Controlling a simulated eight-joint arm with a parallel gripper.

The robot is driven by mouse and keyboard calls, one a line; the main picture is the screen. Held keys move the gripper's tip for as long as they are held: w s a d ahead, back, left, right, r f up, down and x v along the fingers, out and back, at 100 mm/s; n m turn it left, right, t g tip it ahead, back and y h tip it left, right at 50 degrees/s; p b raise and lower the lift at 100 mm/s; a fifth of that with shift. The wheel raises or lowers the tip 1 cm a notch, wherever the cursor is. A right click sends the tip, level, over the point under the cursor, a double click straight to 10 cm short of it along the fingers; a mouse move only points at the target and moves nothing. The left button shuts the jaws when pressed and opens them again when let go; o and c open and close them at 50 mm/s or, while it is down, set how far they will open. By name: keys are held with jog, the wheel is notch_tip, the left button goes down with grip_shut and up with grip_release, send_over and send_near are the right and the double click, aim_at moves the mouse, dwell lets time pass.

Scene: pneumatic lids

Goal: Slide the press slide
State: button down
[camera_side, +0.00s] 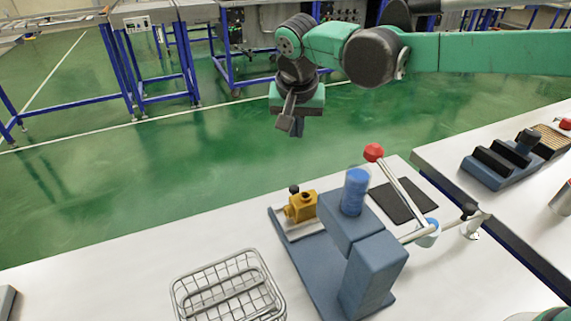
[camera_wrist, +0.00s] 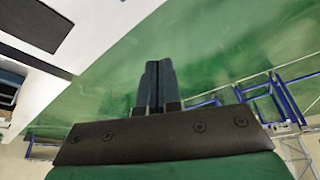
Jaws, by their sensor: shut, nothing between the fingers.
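A blue-grey press (camera_side: 368,275) stands on the white table, with a blue cylinder (camera_side: 355,192) on top and a lever ending in a red ball (camera_side: 373,152). At its left, a yellow block (camera_side: 301,207) with a small black knob (camera_side: 294,189) sits on a pale rail (camera_side: 297,226) on the press base; this looks like the slide. My gripper (camera_side: 291,127) is shut and empty, high above and behind the press, apart from everything. In the wrist view my gripper's fingers (camera_wrist: 158,75) are together over green floor, and the press is not recognisable there.
A wire basket (camera_side: 228,288) stands left of the press. A second table at right holds a dark blue stepped block (camera_side: 497,163).

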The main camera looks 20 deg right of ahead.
jog(key=f, duration=0.9)
jog(key=shift+w+d+f, duration=0.15)
jog(key=shift+w+f, duration=0.05)
jog(key=shift+f, duration=0.05)
jog(key=shift+s+a+f, duration=0.1)
jog(key=shift+s+a, duration=0.2)
jog(key=shift+s, duration=0.25)
jog(key=shift+s, duration=2)
